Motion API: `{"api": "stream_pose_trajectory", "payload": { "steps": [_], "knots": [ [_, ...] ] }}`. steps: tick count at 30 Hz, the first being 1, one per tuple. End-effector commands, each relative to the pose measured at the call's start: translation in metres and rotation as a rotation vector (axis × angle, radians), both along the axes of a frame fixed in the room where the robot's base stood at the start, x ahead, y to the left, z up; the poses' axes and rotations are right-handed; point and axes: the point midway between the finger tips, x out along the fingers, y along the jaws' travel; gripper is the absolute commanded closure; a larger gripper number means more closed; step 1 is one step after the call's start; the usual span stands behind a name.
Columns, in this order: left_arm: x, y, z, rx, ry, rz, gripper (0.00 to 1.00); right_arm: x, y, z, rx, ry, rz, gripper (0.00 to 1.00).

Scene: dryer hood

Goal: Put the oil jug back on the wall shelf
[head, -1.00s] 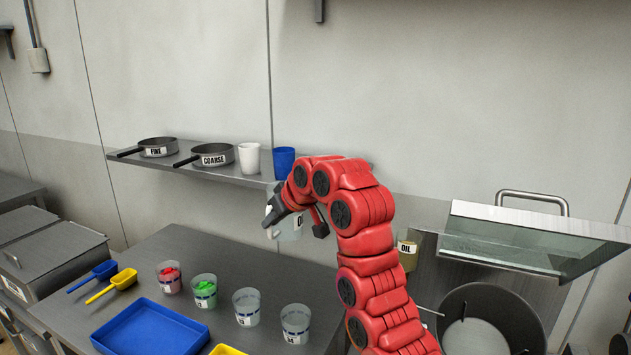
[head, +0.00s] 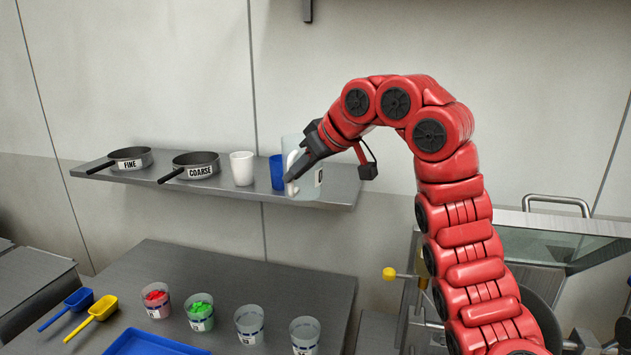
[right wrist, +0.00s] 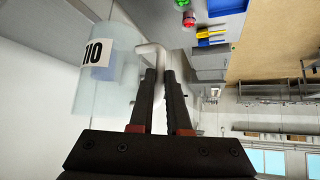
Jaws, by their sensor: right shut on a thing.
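The oil jug (head: 307,190) is a clear, pale container with a light handle and a white label, partly hidden by my right gripper. My right gripper (head: 291,177) is shut on its handle. The jug looks upright at the right part of the wall shelf (head: 342,190), just right of the blue cup; I cannot tell whether its base touches the shelf. In the right wrist view the jug (right wrist: 92,100) hangs left of the fingers (right wrist: 161,76), which close on its handle. My left gripper is not in view.
On the shelf stand a blue cup (head: 277,172), a white cup (head: 242,169), a COARSE pan (head: 195,165) and a FINE pan (head: 130,160). Shelf room shows right of the jug. Several small tubs, scoops and a blue tray (head: 155,343) are on the counter (head: 240,275) below.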

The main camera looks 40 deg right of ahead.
Motion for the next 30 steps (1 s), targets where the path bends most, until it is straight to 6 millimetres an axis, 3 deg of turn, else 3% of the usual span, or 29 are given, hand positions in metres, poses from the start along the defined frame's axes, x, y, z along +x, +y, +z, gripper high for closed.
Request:
{"api": "stream_pose_trajectory", "payload": {
  "steps": [12,16,22,30],
  "knots": [
    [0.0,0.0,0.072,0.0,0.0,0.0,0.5,0.057,-0.079,-0.002,0.007,0.009,0.002,1.0],
    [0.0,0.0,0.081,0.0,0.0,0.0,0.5,0.069,-0.101,-0.007,0.005,0.007,-0.001,1.0],
    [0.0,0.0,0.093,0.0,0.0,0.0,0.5,0.083,-0.119,-0.011,0.001,0.003,0.002,1.0],
    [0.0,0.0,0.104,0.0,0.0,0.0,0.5,0.086,-0.125,-0.023,0.002,0.001,0.001,1.0]
  ]
}}
